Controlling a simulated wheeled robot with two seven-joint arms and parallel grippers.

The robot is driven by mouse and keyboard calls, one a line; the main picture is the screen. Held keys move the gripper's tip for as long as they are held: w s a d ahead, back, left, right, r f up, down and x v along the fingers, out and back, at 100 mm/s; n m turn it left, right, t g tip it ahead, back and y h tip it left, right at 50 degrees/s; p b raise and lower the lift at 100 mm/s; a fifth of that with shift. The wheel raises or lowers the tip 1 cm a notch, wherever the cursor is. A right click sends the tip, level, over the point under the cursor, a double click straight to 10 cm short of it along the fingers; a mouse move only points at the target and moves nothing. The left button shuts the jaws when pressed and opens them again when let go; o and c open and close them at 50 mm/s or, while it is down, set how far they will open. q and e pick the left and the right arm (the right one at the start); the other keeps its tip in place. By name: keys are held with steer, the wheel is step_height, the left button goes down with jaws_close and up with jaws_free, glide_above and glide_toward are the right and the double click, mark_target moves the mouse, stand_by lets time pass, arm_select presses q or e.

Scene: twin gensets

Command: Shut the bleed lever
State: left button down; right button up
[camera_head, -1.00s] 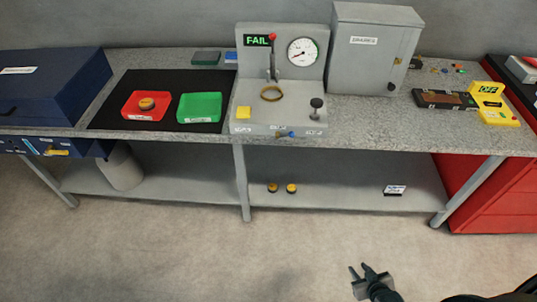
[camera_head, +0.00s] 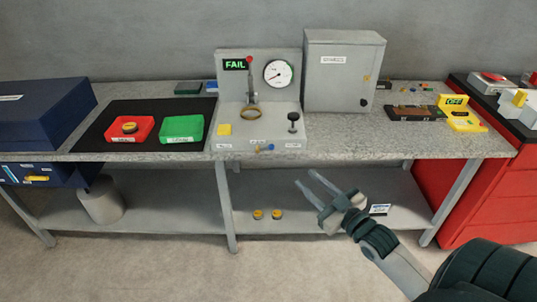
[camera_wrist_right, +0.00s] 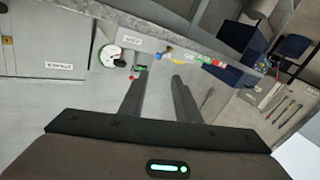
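The grey test rig (camera_head: 240,62) stands on the bench, with a green FAIL display (camera_head: 235,64) and a round gauge (camera_head: 278,73). A small blue lever with a brass part (camera_head: 264,148), apparently the bleed lever, is low on its front face; its label is too small to read. In the right wrist view a blue part (camera_wrist_right: 161,56) shows on the bench front beyond the fingers. My right gripper (camera_head: 306,178) is open and empty, in front of the bench, below and right of the lever and apart from it. My left gripper is out of view.
A red-tipped upright lever (camera_head: 250,80), brass ring, yellow block and black knob are on the rig. A grey cabinet (camera_head: 343,75) stands right of it. Red and green trays (camera_head: 181,128) lie left. The lower shelf (camera_head: 320,222) is below the gripper.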

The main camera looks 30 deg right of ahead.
mark_target(272, 149)
steer(key=shift+w, duration=0.1)
